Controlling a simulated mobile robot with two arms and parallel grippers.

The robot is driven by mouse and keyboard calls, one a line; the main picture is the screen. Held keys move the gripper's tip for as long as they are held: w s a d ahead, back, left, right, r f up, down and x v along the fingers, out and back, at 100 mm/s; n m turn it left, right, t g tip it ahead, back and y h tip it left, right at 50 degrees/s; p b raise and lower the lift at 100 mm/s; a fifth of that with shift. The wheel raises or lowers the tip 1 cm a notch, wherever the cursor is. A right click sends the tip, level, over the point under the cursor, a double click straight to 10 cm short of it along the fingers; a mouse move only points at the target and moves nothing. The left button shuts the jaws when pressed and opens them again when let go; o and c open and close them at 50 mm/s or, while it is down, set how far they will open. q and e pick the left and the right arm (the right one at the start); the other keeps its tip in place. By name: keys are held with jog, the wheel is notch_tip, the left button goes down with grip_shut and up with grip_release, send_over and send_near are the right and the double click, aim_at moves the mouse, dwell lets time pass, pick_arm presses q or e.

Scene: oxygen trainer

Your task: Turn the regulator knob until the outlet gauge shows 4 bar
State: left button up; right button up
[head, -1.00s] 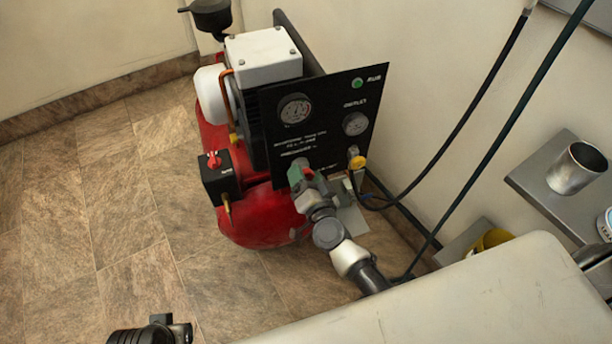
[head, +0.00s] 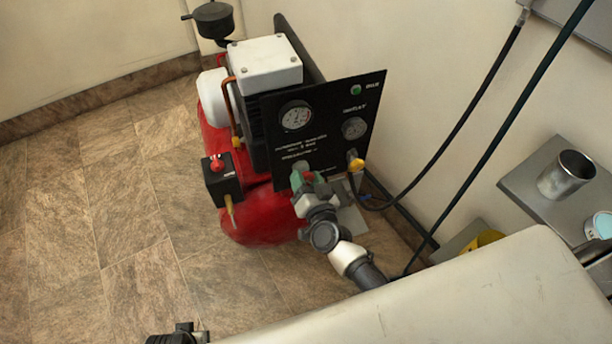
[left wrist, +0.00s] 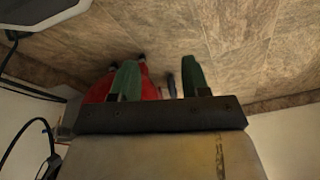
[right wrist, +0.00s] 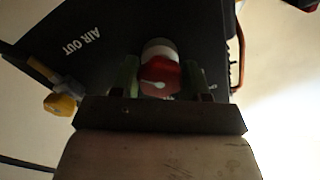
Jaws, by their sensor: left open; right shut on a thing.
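The regulator knob (right wrist: 160,76) is red with a white pointer mark and shows between the green fingers of my right gripper (right wrist: 160,80) in the right wrist view. That gripper is shut on it, and in the head view my right gripper (head: 306,182) covers most of it at the lower panel. The outlet gauge (head: 354,127) is the smaller dial at the panel's right; its needle is too small to read. A larger gauge (head: 295,116) sits at the panel's left. My left gripper (left wrist: 155,82) is open and empty in the left wrist view, above the floor.
The black panel (head: 330,95) stands before the red compressor tank (head: 255,222). A yellow valve (head: 356,163) with a hose sits right of the knob. A grey shelf (head: 535,185) holds a metal cup (head: 567,175). The tiled floor (head: 130,230) at left is clear.

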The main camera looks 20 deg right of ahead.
jog(key=o, duration=0.9)
jog(key=shift+s, duration=0.3)
pick_arm(q)
jog(key=f, duration=0.1)
jog(key=s+f, duration=0.1)
jog(key=f+p, duration=0.1)
jog(key=shift+s+f, duration=0.25)
jog(key=shift+f, duration=0.15)
pick_arm(e)
jog(key=s, duration=1)
jog(key=shift+s+d, duration=0.15)
jog(key=shift+d, duration=0.05)
